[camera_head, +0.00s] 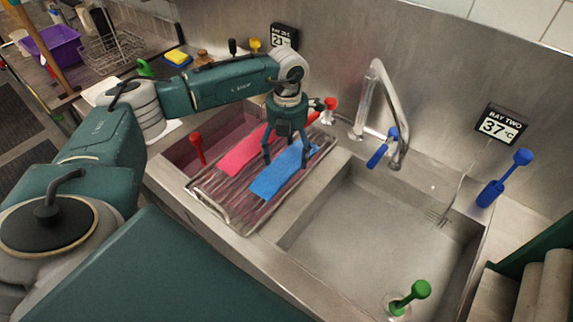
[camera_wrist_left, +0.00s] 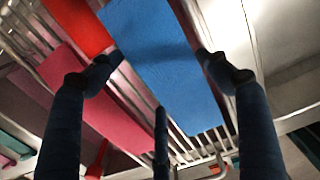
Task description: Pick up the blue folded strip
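The blue folded strip (camera_head: 272,184) lies flat and lengthwise on the wire rack (camera_head: 230,212) over the left sink basin. My left gripper (camera_head: 287,160) points down over its far part. In the left wrist view the strip (camera_wrist_left: 165,60) runs between the spread fingers of the gripper (camera_wrist_left: 160,76). One finger is on each side, and a third shows below the middle. The fingers look open, with gaps to the strip's edges; whether any fingertip touches the rack cannot be told. My right gripper is not in view.
A pink-red strip (camera_head: 240,156) lies beside the blue one on the left. Red (camera_head: 197,148), blue (camera_head: 492,190) and green (camera_head: 410,298) handled tools stand around. A display (camera_head: 499,126) reads 37.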

